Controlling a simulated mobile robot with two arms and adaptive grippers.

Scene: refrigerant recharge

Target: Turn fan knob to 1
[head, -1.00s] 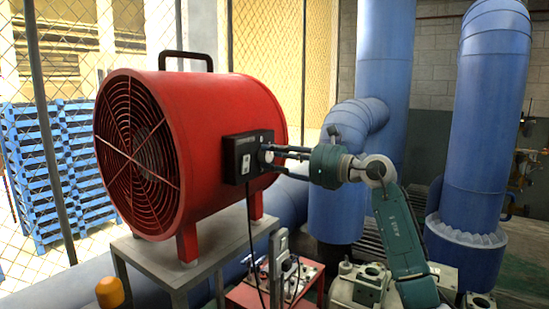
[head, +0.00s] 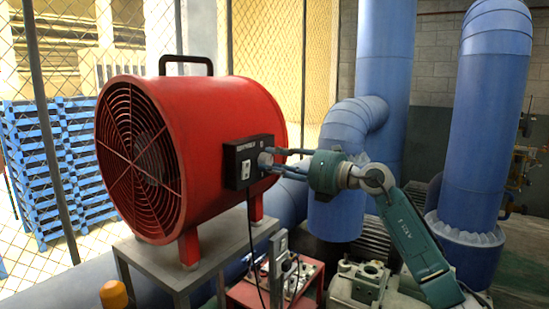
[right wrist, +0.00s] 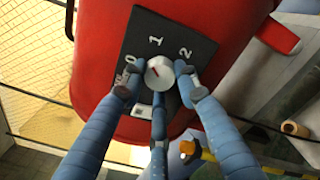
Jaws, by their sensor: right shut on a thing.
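The red drum fan (head: 225,110) stands on a grey metal stand (head: 165,262). A black control box (head: 238,165) is on its side. In the right wrist view, its panel (right wrist: 178,38) is marked 0, 1 and 2 around a round white knob (right wrist: 160,73). The knob's red mark points up-left, roughly between 0 and 1. My right gripper (head: 272,162) reaches the knob from the right. In the right wrist view, its three blue fingers (right wrist: 157,82) are shut around the knob. My left gripper is not in view.
A black cable (head: 253,240) hangs from the control box. A red cart (head: 270,292) with equipment stands below. Large blue pipes (head: 386,90) rise behind my right arm. A chain-link fence (head: 265,50) and blue pallets (head: 60,165) are behind the fan.

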